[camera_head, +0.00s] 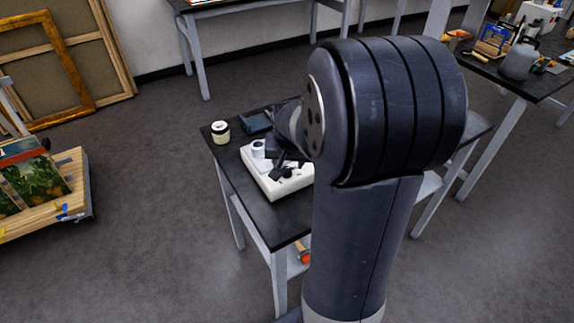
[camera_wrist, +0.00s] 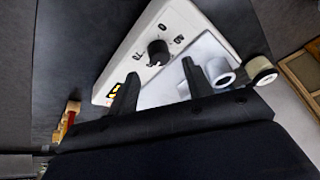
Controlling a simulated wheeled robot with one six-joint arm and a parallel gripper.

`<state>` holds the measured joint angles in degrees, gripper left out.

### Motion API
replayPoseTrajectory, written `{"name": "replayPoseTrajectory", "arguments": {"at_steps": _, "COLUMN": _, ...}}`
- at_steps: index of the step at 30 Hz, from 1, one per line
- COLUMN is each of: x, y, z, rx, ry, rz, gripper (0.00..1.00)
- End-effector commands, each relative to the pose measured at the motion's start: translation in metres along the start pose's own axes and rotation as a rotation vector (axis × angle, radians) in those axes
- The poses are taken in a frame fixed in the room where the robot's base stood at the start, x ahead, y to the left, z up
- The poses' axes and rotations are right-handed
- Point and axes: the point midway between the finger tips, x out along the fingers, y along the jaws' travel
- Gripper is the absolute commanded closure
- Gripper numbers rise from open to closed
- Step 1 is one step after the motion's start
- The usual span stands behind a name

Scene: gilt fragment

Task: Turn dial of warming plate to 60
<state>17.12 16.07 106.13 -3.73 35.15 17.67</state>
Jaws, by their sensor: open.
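The warming plate (camera_head: 262,180) is a white box on the dark table in the head view, partly hidden by my arm. In the wrist view its white front panel (camera_wrist: 185,17) carries a black round dial (camera_wrist: 158,50) with printed numbers around it. The numbers are small and turned, and I cannot tell the dial's setting. My gripper (camera_wrist: 160,68) is open, with its two fingers apart and the dial appearing between and beyond their tips. No contact with the dial shows. A small pale cup (camera_wrist: 220,72) is on the plate's top; it also shows in the head view (camera_head: 258,148).
A cream-lidded jar (camera_head: 220,131) and a dark box (camera_head: 256,122) stand behind the plate. A wooden-handled tool (camera_wrist: 68,118) lies at the left in the wrist view. A trolley with paintings (camera_head: 60,190) is at the left, with open floor between it and the table.

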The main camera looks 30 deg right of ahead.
Motion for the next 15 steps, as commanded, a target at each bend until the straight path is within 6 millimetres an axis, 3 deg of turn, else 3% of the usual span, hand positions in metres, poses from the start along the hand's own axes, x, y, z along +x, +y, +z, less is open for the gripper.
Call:
{"name": "replayPoseTrajectory", "arguments": {"at_steps": 6, "x": 0.028, "y": 0.000, "z": 0.001, "rx": 0.000, "ry": -0.004, "rz": 0.001, "gripper": 0.52}}
{"name": "replayPoseTrajectory", "arguments": {"at_steps": 15, "x": 0.039, "y": 0.000, "z": 0.000, "rx": 0.000, "ry": 0.000, "rz": 0.000, "gripper": 0.52}}
